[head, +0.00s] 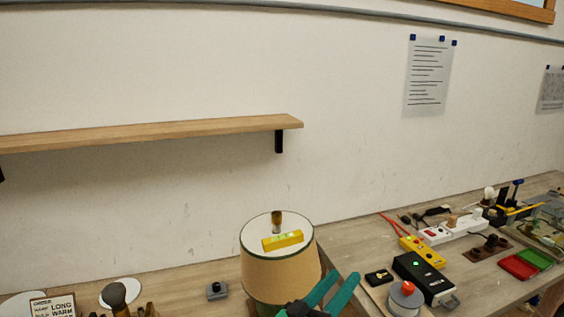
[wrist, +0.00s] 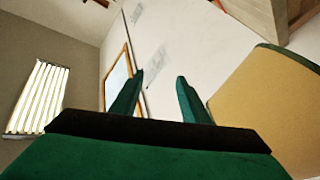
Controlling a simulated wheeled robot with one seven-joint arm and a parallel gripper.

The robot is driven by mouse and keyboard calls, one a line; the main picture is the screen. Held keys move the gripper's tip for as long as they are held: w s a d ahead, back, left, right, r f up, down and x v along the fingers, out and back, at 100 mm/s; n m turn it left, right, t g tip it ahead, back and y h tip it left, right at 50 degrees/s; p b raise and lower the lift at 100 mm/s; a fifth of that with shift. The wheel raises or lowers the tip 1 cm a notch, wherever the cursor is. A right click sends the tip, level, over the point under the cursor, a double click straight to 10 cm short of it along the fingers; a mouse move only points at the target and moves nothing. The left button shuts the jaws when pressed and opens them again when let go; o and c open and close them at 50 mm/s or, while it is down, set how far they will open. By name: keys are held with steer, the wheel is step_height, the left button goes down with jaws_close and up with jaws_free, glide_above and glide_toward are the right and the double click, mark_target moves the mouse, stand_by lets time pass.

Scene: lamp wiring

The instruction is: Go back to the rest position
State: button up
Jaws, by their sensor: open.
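My gripper (head: 328,294) is at the bottom middle of the head view, in front of the lampshade's lower right side. Its two green fingers are spread apart. In the wrist view the fingers (wrist: 158,95) point up with nothing between them. The tan lampshade (head: 272,278) with a dark green rim stands just left of the gripper; in the wrist view its side (wrist: 275,105) fills the right edge. A yellow level (head: 283,240) lies on the lamp's white top, in front of a brass-coloured post (head: 277,222). The lamp's lower part is mostly hidden.
A wooden shelf (head: 150,133) is on the wall. The right bench holds a black box with a green light (head: 424,277), a red-topped round device (head: 407,293), a power strip (head: 453,229) and red and green trays (head: 525,264). An order card (head: 52,306) is at lower left.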

steer(key=s+a+f+n+t+y, duration=0.1)
steer(key=s+a+f+n+y, duration=0.15)
steer(key=s+f+y, duration=0.4)
steer(key=s+a+f+n+t+y, duration=0.1)
steer(key=s+a+f+n, duration=0.15)
steer(key=f, duration=0.65)
steer(key=s+a+f+n+t+y, duration=0.1)
steer(key=s+a+f+n+y, duration=0.15)
steer(key=s+f+y, duration=0.4)
steer(key=s+a+f+m+g, duration=0.1)
steer(key=s+a+f+m, duration=0.1)
steer(key=s, duration=1)
steer(key=s+a+f+m+g, duration=0.1)
steer(key=s+a+f+m, duration=0.2)
steer(key=s, duration=0.9)
steer(key=shift+f, duration=0.35)
steer(key=shift+s, duration=0.1)
